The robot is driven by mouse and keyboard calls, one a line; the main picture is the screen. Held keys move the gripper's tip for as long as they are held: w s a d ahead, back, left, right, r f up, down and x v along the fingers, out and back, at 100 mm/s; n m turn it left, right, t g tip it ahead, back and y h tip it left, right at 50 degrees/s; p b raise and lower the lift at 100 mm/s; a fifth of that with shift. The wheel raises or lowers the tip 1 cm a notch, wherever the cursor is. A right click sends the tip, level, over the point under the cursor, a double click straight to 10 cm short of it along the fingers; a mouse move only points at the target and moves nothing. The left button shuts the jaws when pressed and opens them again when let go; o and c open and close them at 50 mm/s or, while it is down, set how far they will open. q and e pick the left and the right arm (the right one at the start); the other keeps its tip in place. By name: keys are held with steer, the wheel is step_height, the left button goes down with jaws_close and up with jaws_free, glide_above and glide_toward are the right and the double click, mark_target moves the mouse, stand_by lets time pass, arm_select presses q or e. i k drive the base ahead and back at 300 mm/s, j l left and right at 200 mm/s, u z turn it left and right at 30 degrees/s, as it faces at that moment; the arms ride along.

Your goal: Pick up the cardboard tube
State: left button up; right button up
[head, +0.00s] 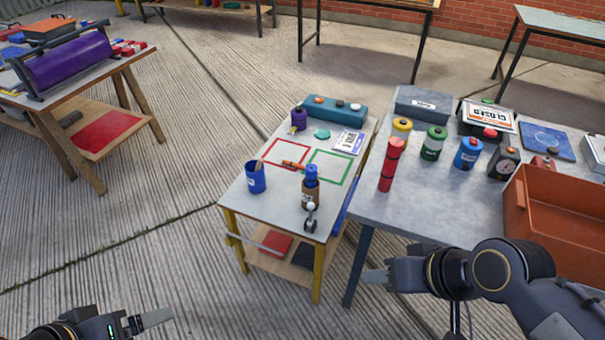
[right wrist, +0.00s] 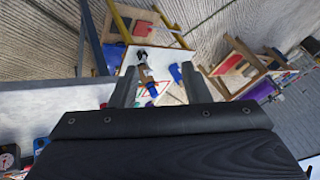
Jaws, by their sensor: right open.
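A short brown cylinder (head: 310,198), which looks like the cardboard tube, stands upright near the front of the small white-topped table (head: 247,204). A blue-topped piece (head: 311,174) shows above it; I cannot tell whether it is inside or behind. The brown cylinder also shows in the right wrist view (right wrist: 146,74), beyond the fingers. My right gripper (head: 377,277) is open and empty, in front of and right of the small table, apart from the cylinder. It also shows in the right wrist view (right wrist: 160,90). My left gripper (head: 155,318) is low at the left, away from the tables; its opening is unclear.
A blue cup (head: 255,177), a purple roll (head: 298,118) and a teal box (head: 334,108) stand on the small table. A silver ball-ended item (head: 311,217) is just before the cylinder. The grey table (head: 405,215) at right carries a red tube (head: 391,165) and an orange bin (head: 560,215).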

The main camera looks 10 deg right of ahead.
mark_target(308, 195)
steer(key=i+l+u, duration=0.2)
steer(key=i, duration=0.25)
steer(key=i+l+u, duration=0.25)
steer(key=i, duration=0.2)
